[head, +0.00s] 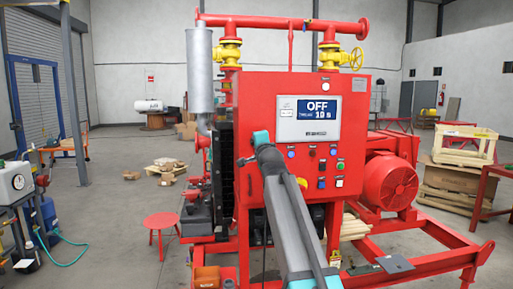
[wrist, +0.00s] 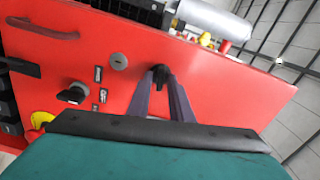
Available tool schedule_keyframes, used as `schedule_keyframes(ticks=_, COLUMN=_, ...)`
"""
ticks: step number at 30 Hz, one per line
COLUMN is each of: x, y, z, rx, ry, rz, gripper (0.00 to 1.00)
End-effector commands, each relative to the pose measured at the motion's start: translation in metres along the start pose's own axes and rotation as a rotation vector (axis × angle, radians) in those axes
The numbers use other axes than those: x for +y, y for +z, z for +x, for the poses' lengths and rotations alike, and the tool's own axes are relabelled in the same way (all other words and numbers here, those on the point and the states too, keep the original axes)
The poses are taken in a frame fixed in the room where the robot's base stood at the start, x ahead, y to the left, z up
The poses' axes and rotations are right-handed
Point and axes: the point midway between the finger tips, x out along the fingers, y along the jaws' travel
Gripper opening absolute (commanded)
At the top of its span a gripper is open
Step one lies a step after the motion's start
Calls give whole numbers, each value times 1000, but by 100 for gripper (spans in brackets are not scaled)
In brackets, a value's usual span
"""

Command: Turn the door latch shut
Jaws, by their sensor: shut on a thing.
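The door latch (wrist: 158,71) is a small black handle on the red side panel (wrist: 225,85) of the control cabinet. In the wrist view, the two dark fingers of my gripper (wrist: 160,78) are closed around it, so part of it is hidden. I cannot tell the latch's exact angle. In the head view, the red control cabinet (head: 355,112) stands in front, and my arm reaches up to its left side. The fingers and the latch do not show clearly there.
The panel also carries a black knob (wrist: 73,94), a round grey lock (wrist: 119,61) and a red bar handle (wrist: 45,28). The cabinet's display (head: 318,107) reads OFF. A red stool (head: 161,222) stands left of the skid, with open floor around it.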

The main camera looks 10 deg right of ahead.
Motion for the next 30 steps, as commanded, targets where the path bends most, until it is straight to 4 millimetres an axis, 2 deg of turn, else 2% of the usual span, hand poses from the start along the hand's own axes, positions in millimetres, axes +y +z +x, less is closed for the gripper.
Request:
schedule_keyframes(ticks=10, x=1, y=0, z=0, rx=0, ry=1, rz=162, gripper=0)
schedule_keyframes(ticks=25, x=1, y=0, z=0, rx=0, ry=1, rz=184, gripper=0)
schedule_keyframes(ticks=26, x=1, y=0, z=0, rx=0, ry=1, rz=184, gripper=24)
schedule_keyframes(ticks=30, x=1, y=0, z=0, rx=0, ry=0, rz=183, gripper=27)
